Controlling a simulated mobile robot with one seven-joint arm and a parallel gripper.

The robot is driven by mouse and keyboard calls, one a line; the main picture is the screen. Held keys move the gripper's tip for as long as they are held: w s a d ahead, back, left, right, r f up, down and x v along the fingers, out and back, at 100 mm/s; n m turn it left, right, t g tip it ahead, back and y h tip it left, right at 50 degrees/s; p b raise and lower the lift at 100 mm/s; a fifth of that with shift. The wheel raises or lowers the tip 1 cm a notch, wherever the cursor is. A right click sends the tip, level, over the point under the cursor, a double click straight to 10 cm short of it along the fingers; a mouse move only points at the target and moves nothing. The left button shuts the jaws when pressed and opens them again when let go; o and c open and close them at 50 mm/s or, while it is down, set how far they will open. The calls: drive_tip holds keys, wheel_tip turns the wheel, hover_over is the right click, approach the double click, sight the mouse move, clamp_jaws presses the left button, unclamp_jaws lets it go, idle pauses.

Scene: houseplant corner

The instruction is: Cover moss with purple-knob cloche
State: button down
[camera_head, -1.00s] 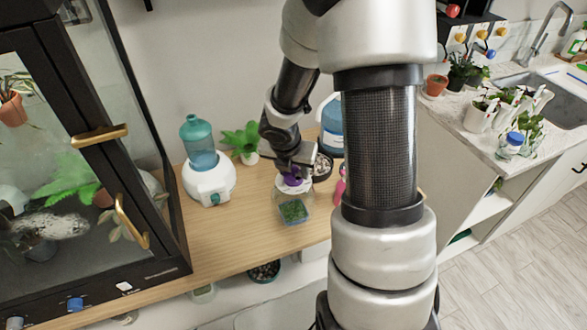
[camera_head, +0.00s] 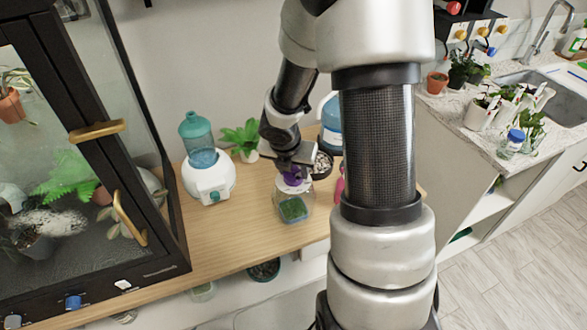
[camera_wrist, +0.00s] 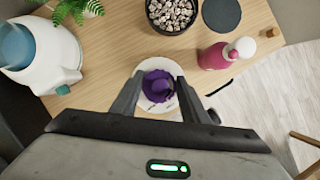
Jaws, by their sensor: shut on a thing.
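The purple knob (camera_wrist: 158,86) of the cloche is between the fingers of my gripper (camera_wrist: 157,90), which is shut on it. In the head view my gripper (camera_head: 293,172) points down over the cloche (camera_head: 286,190), whose pale top shows beneath the purple knob. In the wrist view the moss is hidden behind my gripper.
A white humidifier with a teal tank (camera_head: 207,172) stands left, a fern (camera_head: 240,137) behind it. A bowl of pebbles (camera_wrist: 172,14), a dark round disc (camera_wrist: 221,14) and a pink bottle (camera_wrist: 219,55) are near. Bare wood (camera_head: 245,225) lies left of the moss.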

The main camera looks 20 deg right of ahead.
drive_tip(key=shift+f+b, duration=1.05)
drive_tip(key=shift+f, duration=0.1)
idle(0.8)
drive_tip(key=c, duration=0.9)
unclamp_jaws()
drive_tip(key=shift+c, duration=0.2)
drive_tip(key=shift+f, duration=0.1)
drive_tip(key=p+v, duration=0.8)
drive_tip(key=v, duration=0.9)
drive_tip(key=shift+r, duration=0.3)
